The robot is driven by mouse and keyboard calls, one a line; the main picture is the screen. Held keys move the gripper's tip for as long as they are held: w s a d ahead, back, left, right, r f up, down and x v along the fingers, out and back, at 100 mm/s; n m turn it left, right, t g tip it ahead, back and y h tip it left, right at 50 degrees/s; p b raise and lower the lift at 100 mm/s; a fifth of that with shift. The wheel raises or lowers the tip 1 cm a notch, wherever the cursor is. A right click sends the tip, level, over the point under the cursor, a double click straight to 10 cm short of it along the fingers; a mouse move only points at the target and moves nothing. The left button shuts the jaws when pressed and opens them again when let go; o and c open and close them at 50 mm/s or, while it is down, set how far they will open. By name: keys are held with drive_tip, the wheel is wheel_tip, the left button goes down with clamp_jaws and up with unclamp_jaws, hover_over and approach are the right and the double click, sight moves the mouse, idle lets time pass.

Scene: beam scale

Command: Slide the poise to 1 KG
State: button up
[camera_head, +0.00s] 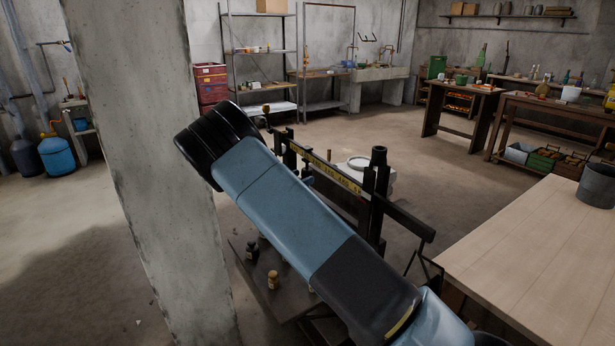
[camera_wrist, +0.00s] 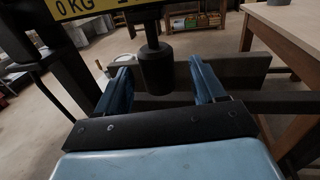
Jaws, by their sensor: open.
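The black cylindrical poise (camera_wrist: 156,70) hangs below the beam in the wrist view. The beam's yellow strip (camera_wrist: 83,6) shows "0 KG" at the left and part of another mark near the poise. My gripper (camera_wrist: 160,76) is open, with one blue finger on each side of the poise and visible gaps on both sides. In the head view the yellow-marked beam (camera_head: 338,175) of the black scale runs behind my blue arm. My arm hides part of the scale there, and I cannot make out the poise or the fingers clearly.
A concrete pillar (camera_head: 140,130) stands close at the left. A pale wooden table (camera_head: 540,265) fills the lower right, with a grey bucket (camera_head: 597,185) on it. Small dark weights (camera_head: 273,280) stand on a low platform below my arm. Open floor lies beyond the scale.

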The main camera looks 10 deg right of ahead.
drive_tip(key=v, duration=0.8)
drive_tip(key=shift+s+a, duration=0.2)
drive_tip(key=shift+a, duration=0.05)
